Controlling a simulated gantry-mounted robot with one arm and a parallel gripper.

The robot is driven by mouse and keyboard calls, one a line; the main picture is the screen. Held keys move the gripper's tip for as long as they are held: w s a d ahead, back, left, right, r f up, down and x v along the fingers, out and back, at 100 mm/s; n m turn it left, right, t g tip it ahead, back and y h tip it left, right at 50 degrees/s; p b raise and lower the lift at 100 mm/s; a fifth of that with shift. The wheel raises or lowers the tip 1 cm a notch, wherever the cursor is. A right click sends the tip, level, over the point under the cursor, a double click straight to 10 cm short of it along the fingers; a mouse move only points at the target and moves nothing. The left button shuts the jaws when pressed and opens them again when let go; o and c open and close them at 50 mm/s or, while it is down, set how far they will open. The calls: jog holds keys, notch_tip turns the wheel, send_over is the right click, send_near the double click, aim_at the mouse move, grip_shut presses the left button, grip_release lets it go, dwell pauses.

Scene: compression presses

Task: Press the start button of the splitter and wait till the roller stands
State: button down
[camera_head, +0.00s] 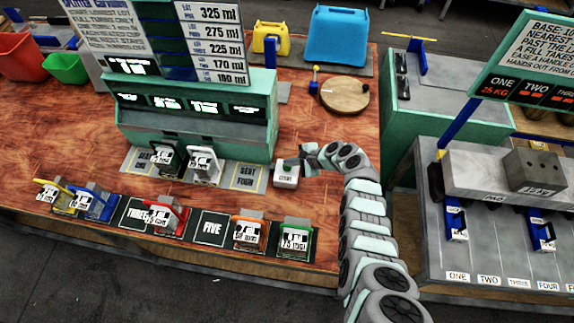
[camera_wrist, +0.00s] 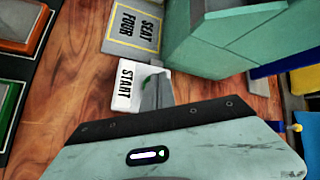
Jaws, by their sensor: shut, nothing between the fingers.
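The splitter is a green machine (camera_head: 200,132) with several small displays, standing on the wooden table. The start button box (camera_head: 286,180) is white and sits right of the SEAT FOUR mat (camera_head: 243,178). In the wrist view the box (camera_wrist: 121,96) reads START, and a bit of green button shows beside my gripper. My gripper (camera_head: 284,164) is shut and empty, with its tip over the box. In the wrist view my gripper (camera_wrist: 156,82) hides part of the button; whether it touches is unclear. I cannot make out a roller for certain.
Two clamp-like units (camera_head: 203,165) stand on the seat mats before the splitter. Several coloured units stand along the table's front edge, including an orange one (camera_head: 250,233) and a green one (camera_head: 295,238). A round wooden disc (camera_head: 344,94) lies behind my arm. A grey bench (camera_head: 490,235) stands right.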

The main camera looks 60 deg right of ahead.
jog(key=shift+f+b, duration=0.3)
jog(key=shift+f, duration=0.05)
jog(key=shift+r, duration=0.15)
jog(key=shift+r+p, duration=0.75)
jog(key=shift+p, duration=0.1)
notch_tip(320, 180, up, 6)
jog(key=p, duration=0.5)
jog(key=shift+p, duration=0.35)
